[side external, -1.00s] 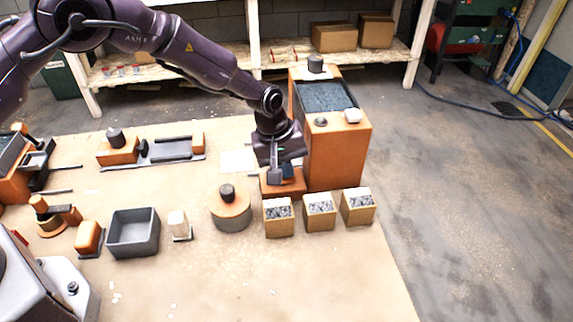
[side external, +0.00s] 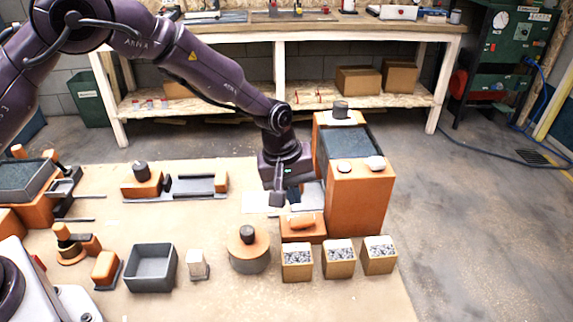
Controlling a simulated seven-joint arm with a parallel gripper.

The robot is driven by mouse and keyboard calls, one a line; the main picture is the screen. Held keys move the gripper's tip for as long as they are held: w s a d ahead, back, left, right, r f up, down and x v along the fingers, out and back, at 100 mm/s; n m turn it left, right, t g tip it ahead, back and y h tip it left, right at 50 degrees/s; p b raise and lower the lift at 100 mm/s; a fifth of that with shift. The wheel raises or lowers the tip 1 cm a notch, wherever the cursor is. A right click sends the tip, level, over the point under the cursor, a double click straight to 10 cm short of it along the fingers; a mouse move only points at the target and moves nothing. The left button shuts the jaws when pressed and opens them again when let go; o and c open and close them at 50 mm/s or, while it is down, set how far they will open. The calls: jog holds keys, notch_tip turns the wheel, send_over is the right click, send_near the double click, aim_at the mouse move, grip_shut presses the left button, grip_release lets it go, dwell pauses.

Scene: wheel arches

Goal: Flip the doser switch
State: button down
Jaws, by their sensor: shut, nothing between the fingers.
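The doser appears to be the tall orange box (side external: 357,203) with a dark grey tray top (side external: 348,143). A pale button (side external: 376,163) sits on its front top edge, with a smaller pale one (side external: 333,164) to its left. A low orange block (side external: 303,232) stands at its front left with a rounded orange piece (side external: 302,221) on top. I cannot tell for sure which of these is the switch. My gripper (side external: 277,199) is shut and empty, pointing down just behind and left of the low block, apart from it as far as I can see.
Several gravel-filled boxes (side external: 338,260) stand in front of the doser. The table's right edge is close to the doser.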

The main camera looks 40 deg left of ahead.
aim_at(308, 219)
jog(key=v, duration=0.8)
jog(key=shift+r, duration=0.2)
jog(key=shift+w+d+r, duration=0.25)
jog(key=shift+w+d, duration=0.1)
jog(key=shift+d, duration=0.2)
jog(key=shift+f, duration=0.1)
jog(key=x, duration=1.4)
jog(key=shift+w, duration=0.1)
jog(key=shift+d+f, duration=0.1)
jog(key=shift+f, duration=0.15)
